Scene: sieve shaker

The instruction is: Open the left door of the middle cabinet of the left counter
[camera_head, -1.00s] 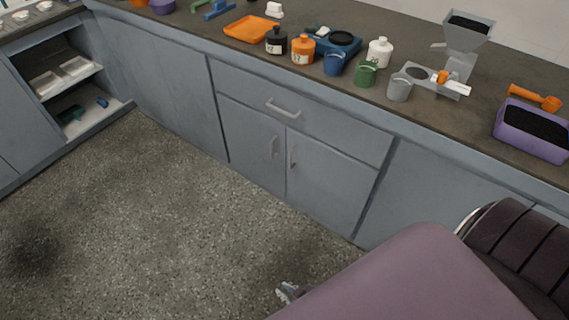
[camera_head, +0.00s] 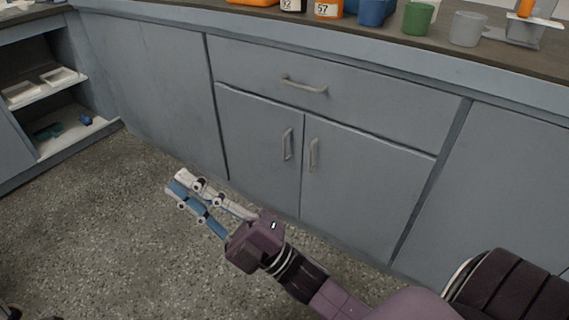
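The middle cabinet of the counter has a grey left door (camera_head: 255,165) and a grey right door (camera_head: 365,190), both closed. The left door's upright handle (camera_head: 287,144) is beside the middle seam, close to the right door's handle (camera_head: 313,155). My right gripper (camera_head: 176,181) is in front of and below the left door, left of its handle and apart from it, pointing up-left. Its fingers look close together, but I cannot tell whether they are open or shut. Nothing is seen held. My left gripper does not show clearly.
A closed drawer (camera_head: 330,90) with a horizontal handle is above the doors. Bottles and cups, including a green cup (camera_head: 418,18), stand on the counter top. An open shelf unit (camera_head: 75,135) is at the left. The speckled floor in front is clear.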

